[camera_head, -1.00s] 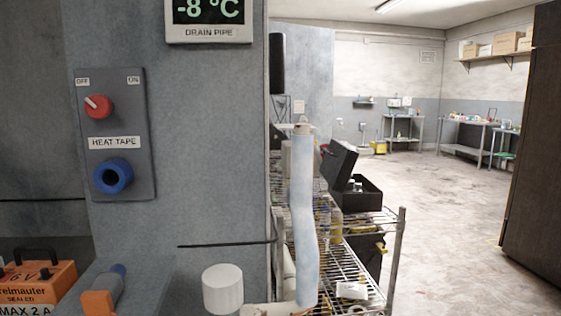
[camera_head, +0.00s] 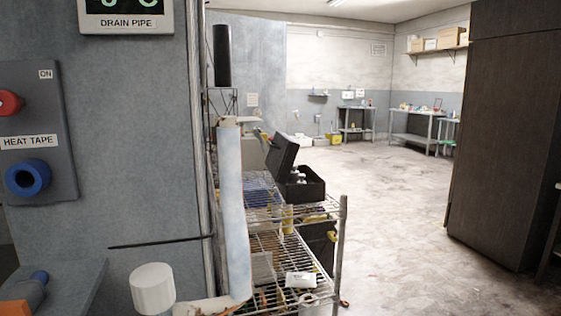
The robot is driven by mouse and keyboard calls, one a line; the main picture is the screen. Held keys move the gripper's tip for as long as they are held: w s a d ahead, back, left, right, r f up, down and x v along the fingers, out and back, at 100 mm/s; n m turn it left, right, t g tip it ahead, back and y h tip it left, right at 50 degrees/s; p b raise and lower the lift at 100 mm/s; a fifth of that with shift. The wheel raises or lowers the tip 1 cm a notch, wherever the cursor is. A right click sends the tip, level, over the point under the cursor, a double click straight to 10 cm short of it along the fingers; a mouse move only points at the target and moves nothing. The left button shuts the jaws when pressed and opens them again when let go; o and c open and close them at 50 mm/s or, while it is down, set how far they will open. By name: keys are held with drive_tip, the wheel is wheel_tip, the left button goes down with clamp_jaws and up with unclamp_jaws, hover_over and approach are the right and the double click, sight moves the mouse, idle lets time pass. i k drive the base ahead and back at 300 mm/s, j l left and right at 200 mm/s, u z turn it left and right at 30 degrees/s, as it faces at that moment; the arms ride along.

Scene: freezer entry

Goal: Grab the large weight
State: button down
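I cannot make out a large weight in this view. My gripper and arm do not show. A wire shelf rack (camera_head: 342,240) stands just right of the grey wall, with an open black case (camera_head: 302,187) on its upper shelf. Small items lie on its lower shelf, among them a white packet (camera_head: 300,280); most are too small to tell.
The grey wall (camera_head: 120,130) with a heat tape panel (camera_head: 62,115) fills the left. A frosted pipe (camera_head: 234,215) and a white cap (camera_head: 153,288) stand before the rack. A dark cabinet (camera_head: 500,140) is at the right. Open floor (camera_head: 400,215) lies between. Tables (camera_head: 418,139) stand far back.

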sight(293, 175)
drive_tip(key=z, duration=0.6)
drive_tip(key=i+l+z, duration=0.15)
drive_tip(key=i+z, duration=0.25)
drive_tip(key=i+l+z, duration=0.1)
drive_tip(key=z, duration=0.3)
drive_tip(key=i, duration=2)
drive_tip(key=i+l, duration=0.1)
drive_tip(key=i, duration=1.9)
drive_tip(key=i+u, duration=0.1)
drive_tip(key=u, duration=0.7)
drive_tip(key=i+u, duration=0.15)
drive_tip(key=u, duration=1.65)
